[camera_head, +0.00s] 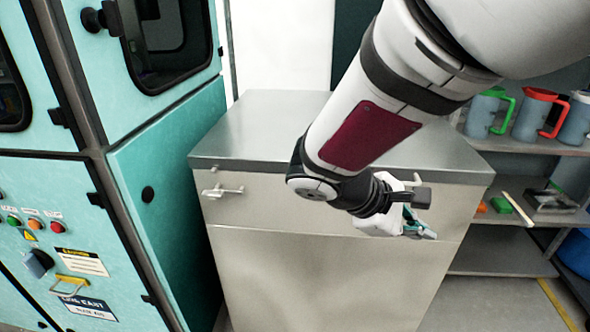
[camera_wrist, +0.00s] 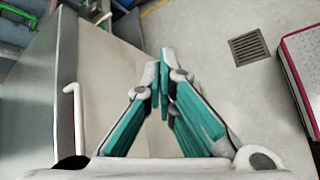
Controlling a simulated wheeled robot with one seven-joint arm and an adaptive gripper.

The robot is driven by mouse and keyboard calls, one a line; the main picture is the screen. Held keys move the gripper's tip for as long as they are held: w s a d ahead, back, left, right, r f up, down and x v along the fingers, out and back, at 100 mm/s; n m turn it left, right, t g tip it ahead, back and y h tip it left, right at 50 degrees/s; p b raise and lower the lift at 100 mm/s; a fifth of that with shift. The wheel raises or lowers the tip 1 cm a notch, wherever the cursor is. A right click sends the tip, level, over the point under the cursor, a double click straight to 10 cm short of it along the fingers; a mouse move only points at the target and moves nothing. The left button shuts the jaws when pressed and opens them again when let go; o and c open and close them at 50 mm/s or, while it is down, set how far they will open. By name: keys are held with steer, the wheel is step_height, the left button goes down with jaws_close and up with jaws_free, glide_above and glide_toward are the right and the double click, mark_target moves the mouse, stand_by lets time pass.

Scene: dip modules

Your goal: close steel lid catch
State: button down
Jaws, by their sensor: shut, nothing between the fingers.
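The steel-topped cabinet has a grey lid (camera_head: 270,125) lying flat across its top. A pale catch (camera_head: 222,192) sits on the front at the left, just below the lid edge. In the wrist view a pale bent catch (camera_wrist: 72,100) stands out from the cabinet front beside the lid edge (camera_wrist: 40,110). My gripper (camera_head: 422,232) is in front of the cabinet's right part, below the lid edge. Its teal fingers (camera_wrist: 164,65) meet at the tips, shut and empty, apart from the catch. My wrist partly hides the right front in the head view.
A teal machine (camera_head: 165,190) stands close at the left. Shelves (camera_head: 505,262) with several mugs (camera_head: 535,112) stand at the right. The wrist view shows open floor (camera_wrist: 215,80) with a drain (camera_wrist: 249,47) and a pink-edged object (camera_wrist: 300,75).

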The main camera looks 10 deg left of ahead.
mark_target(223, 192)
steer(key=w+a+f+n+t+h+b, duration=0.25)
steer(key=w+a+f+n+t, duration=0.35)
steer(key=a, duration=0.3)
steer(key=a+f+n+t+y+b, duration=0.2)
steer(key=a+f+n+t+y, duration=0.3)
steer(key=a, duration=0.5)
steer(key=a+f+n+t+y+b, duration=0.2)
steer(key=a+f+n+t+y, duration=0.15)
steer(key=a+n, duration=0.45)
steer(key=a+f+n+t+y+b, duration=0.3)
steer(key=a+f+n+y, duration=0.15)
steer(key=a, duration=0.75)
steer(key=shift+m+h, duration=0.35)
steer(key=b+x, duration=0.1)
steer(key=x, duration=0.8)
steer(key=shift+w+d+f+b, duration=0.1)
steer(key=shift+w+d+b, duration=0.05)
steer(key=shift+w+b, duration=0.2)
steer(key=r, duration=0.3)
steer(key=shift+w+r, duration=0.1)
steer(key=shift+w, duration=0.15)
steer(key=shift+r, duration=0.55)
steer(key=shift+r, duration=0.1)
steer(key=shift+d+r+n+p, duration=0.1)
steer(key=shift+n+p, duration=0.4)
steer(key=shift+p, duration=0.05)
